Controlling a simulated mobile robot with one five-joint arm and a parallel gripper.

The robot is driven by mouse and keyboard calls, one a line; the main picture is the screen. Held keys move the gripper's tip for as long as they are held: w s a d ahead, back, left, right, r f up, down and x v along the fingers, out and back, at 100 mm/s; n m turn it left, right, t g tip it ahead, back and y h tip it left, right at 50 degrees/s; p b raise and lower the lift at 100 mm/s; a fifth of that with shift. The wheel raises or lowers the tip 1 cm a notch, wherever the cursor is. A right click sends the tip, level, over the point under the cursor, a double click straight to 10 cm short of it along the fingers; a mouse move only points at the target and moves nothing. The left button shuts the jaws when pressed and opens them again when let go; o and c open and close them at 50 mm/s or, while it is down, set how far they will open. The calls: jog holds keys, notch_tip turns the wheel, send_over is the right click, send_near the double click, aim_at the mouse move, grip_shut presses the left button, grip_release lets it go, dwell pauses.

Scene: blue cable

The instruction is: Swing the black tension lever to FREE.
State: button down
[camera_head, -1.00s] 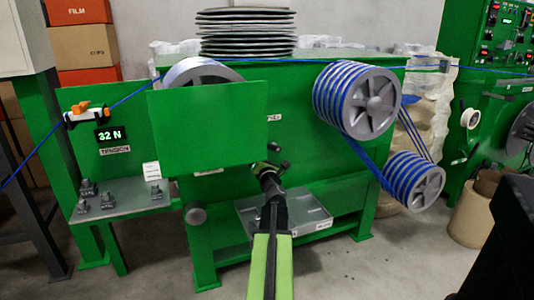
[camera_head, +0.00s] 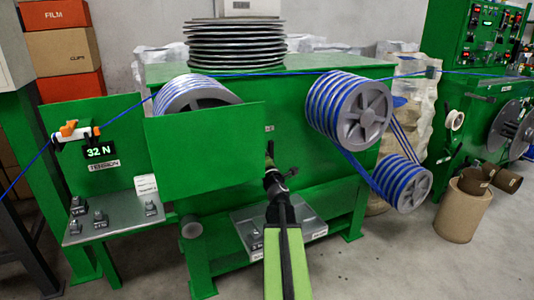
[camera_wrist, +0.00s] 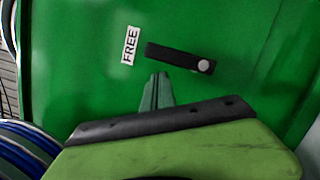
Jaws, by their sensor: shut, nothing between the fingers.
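The black tension lever (camera_wrist: 176,56) shows in the wrist view on a green panel. It lies nearly level, with a silver pivot (camera_wrist: 205,66) at its right end. Its free left end points toward the white FREE label (camera_wrist: 130,45), with a small gap between them. My gripper (camera_wrist: 157,84) is shut and empty, its tips just below the lever's left half; I cannot tell whether they touch it. In the head view my gripper (camera_head: 269,158) is in front of the green machine, right of a green plate, and I cannot make out the lever there.
A flat green plate (camera_head: 205,145) stands close to the left of my gripper. Blue cable winds on grey pulleys (camera_head: 362,115) at the right. A display reading 32 N (camera_head: 100,150) is at the left.

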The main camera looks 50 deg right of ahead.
jog(key=shift+s+d+r+p, duration=0.15)
jog(key=shift+d+r+p, duration=0.4)
jog(key=shift+r, duration=0.1)
jog(key=shift+s+d, duration=0.2)
jog(key=shift+d, duration=0.1)
